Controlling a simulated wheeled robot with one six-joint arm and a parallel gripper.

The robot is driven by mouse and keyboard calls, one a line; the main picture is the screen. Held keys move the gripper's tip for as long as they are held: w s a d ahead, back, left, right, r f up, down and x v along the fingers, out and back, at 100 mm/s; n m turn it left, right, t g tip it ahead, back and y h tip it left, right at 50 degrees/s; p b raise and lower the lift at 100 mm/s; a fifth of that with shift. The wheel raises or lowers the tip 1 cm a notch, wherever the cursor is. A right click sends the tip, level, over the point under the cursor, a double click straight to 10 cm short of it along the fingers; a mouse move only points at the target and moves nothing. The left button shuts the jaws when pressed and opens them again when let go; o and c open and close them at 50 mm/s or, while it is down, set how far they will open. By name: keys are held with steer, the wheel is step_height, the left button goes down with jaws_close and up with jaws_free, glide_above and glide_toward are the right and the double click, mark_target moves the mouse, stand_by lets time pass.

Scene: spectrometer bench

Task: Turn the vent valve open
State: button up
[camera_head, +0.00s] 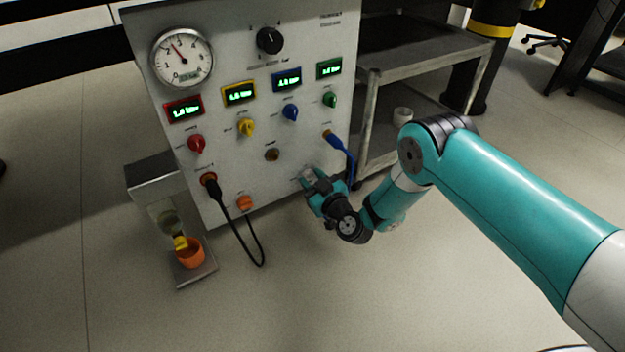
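The white instrument panel (225,60) stands at the left and centre, with several knobs and sockets. Its labels are too small to read, so I cannot tell for sure which part is the vent valve. My gripper (311,178) is at the panel's lower right, with its fingers pointing at the panel face. A small pale grey part (308,174) shows at the fingertips. I cannot tell whether the fingers touch it or grip it. An orange knob (245,203) sits low on the panel, left of my gripper.
A blue cable (342,152) hangs from the panel just beside my gripper. A black cable (232,222) loops from a red socket. An orange cup (190,254) stands on a small ledge at lower left. A metal cart (425,55) is behind right. Floor in front is clear.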

steer(key=shift+r+m+p, duration=0.1)
steer(key=shift+m+p, duration=0.2)
steer(key=shift+m, duration=0.1)
steer(key=m+p, duration=0.1)
steer(key=m, duration=0.2)
steer(key=m+p, duration=0.1)
steer(key=m, duration=0.3)
steer(key=shift+m+p, duration=0.3)
steer(key=m, duration=0.4)
steer(key=shift+w+d, duration=0.1)
steer(key=m, duration=0.5)
steer(key=shift+f, duration=0.2)
steer(key=shift+m, duration=0.4)
steer(key=o, duration=0.9)
